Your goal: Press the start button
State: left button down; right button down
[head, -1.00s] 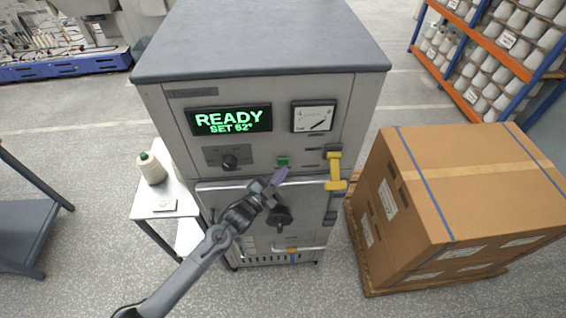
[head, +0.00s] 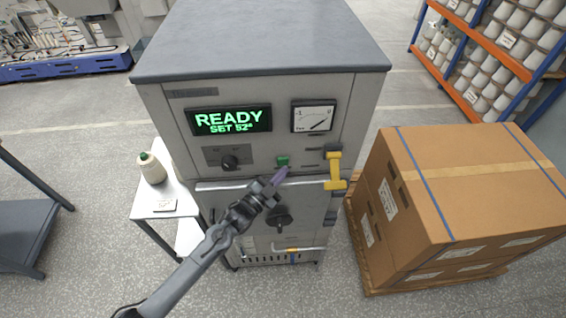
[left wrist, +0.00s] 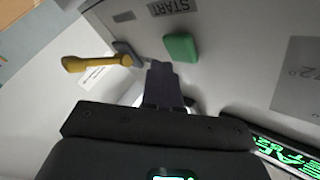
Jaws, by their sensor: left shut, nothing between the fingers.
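The green start button (head: 283,161) is on the front panel of the grey machine (head: 270,87), below and between the display and the gauge. In the left wrist view the green button (left wrist: 181,48) stands beside the printed word START. My left gripper (head: 281,175) is shut and empty, its tips just below the button in the head view. In the left wrist view its fingers (left wrist: 161,72) point toward the panel, with the tips beside and a little short of the button. I cannot tell whether they touch the panel. My right gripper is not in view.
The display (head: 230,120) reads READY. A yellow handle (head: 335,170) is right of the button, and a dark knob (head: 230,162) is left of it. A round door handle (head: 280,220) is below. A boxed pallet (head: 450,190) stands at right, a small table (head: 150,205) at left.

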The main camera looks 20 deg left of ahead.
pick_arm(q)
jog(key=shift+w+a, duration=0.15)
jog(key=shift+w, duration=0.05)
jog(key=shift+w+a+b, duration=0.1)
jog(key=shift+w+b, duration=0.1)
jog(key=shift+b, duration=0.1)
dwell(0.3)
jog(key=shift+w+a+b, duration=0.2)
jog(key=shift+w+b, duration=0.1)
jog(key=shift+w, duration=0.1)
dwell(0.5)
jog(key=shift+s, duration=0.1)
dwell(0.4)
jog(key=shift+s+d+p, duration=0.4)
jog(key=shift+s+p, duration=0.2)
jog(key=shift+s, duration=0.1)
